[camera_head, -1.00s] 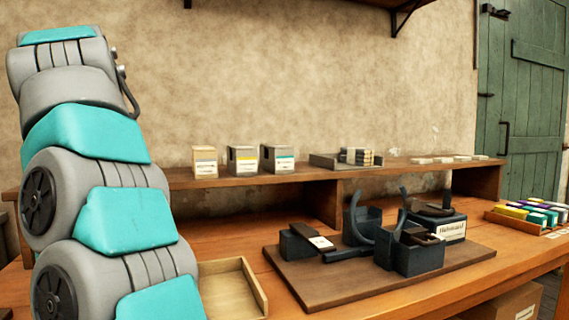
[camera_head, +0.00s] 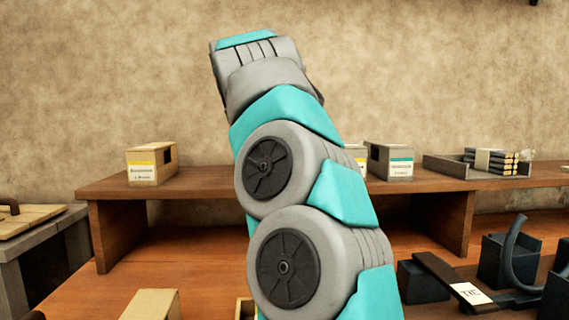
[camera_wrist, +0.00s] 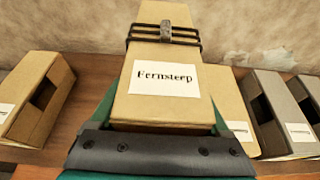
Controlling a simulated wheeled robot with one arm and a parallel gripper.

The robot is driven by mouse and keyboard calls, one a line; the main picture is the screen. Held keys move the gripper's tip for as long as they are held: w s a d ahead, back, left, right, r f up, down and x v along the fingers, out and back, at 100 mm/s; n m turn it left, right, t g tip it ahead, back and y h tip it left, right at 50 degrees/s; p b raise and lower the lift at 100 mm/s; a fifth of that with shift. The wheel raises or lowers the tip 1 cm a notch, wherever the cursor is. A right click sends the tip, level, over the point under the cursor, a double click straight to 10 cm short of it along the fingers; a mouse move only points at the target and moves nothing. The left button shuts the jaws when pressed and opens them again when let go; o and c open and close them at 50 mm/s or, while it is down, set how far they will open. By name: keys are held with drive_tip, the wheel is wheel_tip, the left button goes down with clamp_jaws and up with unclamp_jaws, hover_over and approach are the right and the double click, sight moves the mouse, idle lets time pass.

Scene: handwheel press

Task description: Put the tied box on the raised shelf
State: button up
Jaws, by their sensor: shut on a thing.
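The tied box (camera_wrist: 162,60) is tan, with dark bands and a metal clasp around its far part and a white "Fernsteep" label. It fills the middle of the wrist view. My gripper (camera_wrist: 165,105) is shut on it, with green fingers along its sides and a dark bar across the near end. The raised shelf (camera_head: 430,183) is a long wooden board along the wall; it also shows in the wrist view (camera_wrist: 78,105). The box is over the shelf; I cannot tell whether it touches it. In the head view my arm hides box and gripper.
A tan carton (camera_head: 152,165) stands left on the shelf. Right of the held box are another tan carton (camera_wrist: 232,120), partly hidden, and grey cartons (camera_wrist: 270,110). A tray of bundled sticks (camera_head: 480,165) lies farther right. A wall rises behind the shelf.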

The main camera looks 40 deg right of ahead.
drive_tip(key=shift+f, duration=4.8)
drive_tip(key=shift+f, duration=0.15)
drive_tip(key=o, duration=1.3)
drive_tip(key=shift+f, duration=0.1)
drive_tip(key=shift+r, duration=0.3)
drive_tip(key=v, duration=1.2)
